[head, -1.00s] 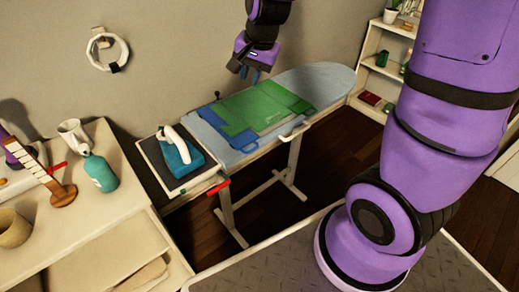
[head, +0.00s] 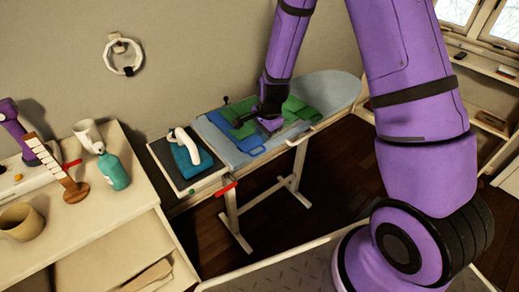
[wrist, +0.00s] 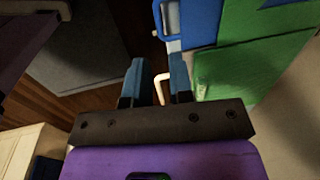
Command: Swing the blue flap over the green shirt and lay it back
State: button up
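The green shirt (head: 301,108) lies on a blue folding board on the ironing board, partly hidden by my arm. The blue flap (head: 248,143) shows at the near left side of the shirt, with a handle loop at its edge. In the wrist view the flap (wrist: 203,22) is at the top, its handle just beyond my fingers, and the green shirt (wrist: 235,80) is to the right. My gripper (wrist: 159,75) has its two blue fingers apart with nothing between them. In the head view my gripper is over the board, its fingertips hidden.
The ironing board (head: 345,88) has clear room at its far right end. A teal and white iron (head: 188,152) stands on a tray at its left end. A dresser (head: 100,230) at left holds a teal bottle (head: 113,172), a mug and a small guitar. A pale rail is below my fingers.

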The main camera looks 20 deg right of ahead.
aim_at(260, 152)
jog(key=f, duration=0.2)
jog(key=w+f, duration=0.1)
jog(key=f, duration=0.5)
jog(key=shift+w+a+f, duration=0.1)
jog(key=shift+w+a, duration=0.05)
jog(key=shift+a, duration=0.05)
jog(key=shift+c, duration=0.5)
grip_shut()
